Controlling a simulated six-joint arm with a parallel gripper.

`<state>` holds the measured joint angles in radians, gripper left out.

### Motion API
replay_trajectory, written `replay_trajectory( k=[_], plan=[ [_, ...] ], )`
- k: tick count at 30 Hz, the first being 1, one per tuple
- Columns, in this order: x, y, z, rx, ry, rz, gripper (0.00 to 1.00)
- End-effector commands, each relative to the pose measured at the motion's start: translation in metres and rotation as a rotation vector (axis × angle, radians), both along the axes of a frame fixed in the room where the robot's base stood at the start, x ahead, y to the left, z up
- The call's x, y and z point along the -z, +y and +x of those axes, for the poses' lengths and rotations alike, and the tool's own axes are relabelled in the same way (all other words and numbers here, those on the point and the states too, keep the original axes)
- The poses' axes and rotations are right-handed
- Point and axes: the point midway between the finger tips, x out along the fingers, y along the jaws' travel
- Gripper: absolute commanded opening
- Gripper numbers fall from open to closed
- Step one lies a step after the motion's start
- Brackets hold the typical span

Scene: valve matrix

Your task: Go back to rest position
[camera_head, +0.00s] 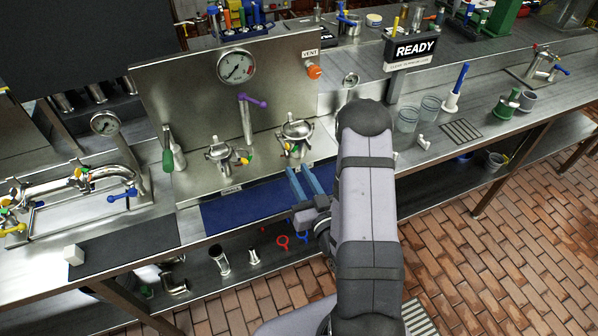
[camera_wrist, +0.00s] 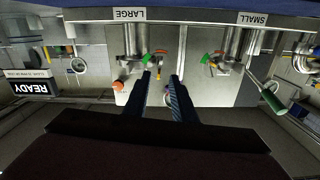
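My gripper (camera_head: 299,170) has two blue fingers, parallel with a clear gap between them. It is open and empty, above the blue mat (camera_head: 240,208) at the front of the steel bench. Its fingers also show in the wrist view (camera_wrist: 161,75), where the scene is upside down. Behind it stand two steel fittings with coloured handles, a left one (camera_head: 224,158) and a right one (camera_head: 295,135). The fingers appear apart from both. In the wrist view, labels read LARGE (camera_wrist: 129,15) and SMALL (camera_wrist: 252,19). The gripper's base is partly hidden by my arm.
A steel panel carries a gauge (camera_head: 236,66), an orange VENT knob (camera_head: 314,72) and a purple-handled pipe (camera_head: 246,115). A green-handled tool (camera_head: 168,150) stands left. Pipework with a blue valve (camera_head: 122,196) is farther left. A READY sign (camera_head: 415,50) and clear cups (camera_head: 408,118) stand right.

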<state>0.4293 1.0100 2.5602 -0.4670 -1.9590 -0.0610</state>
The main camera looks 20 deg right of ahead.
Motion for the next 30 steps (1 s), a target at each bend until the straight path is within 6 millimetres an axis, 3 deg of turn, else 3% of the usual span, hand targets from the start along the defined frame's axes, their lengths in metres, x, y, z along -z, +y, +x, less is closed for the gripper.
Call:
replay_trajectory(
  k=[14, 23, 30],
  plan=[
    [0.004, 0.003, 0.006, -0.014, 0.043, -0.018, 0.24],
    [0.033, 0.015, 0.025, -0.066, 0.32, -0.111, 0.24],
    [0.052, 0.019, 0.015, -0.074, 0.611, -0.174, 0.24]
  ],
)
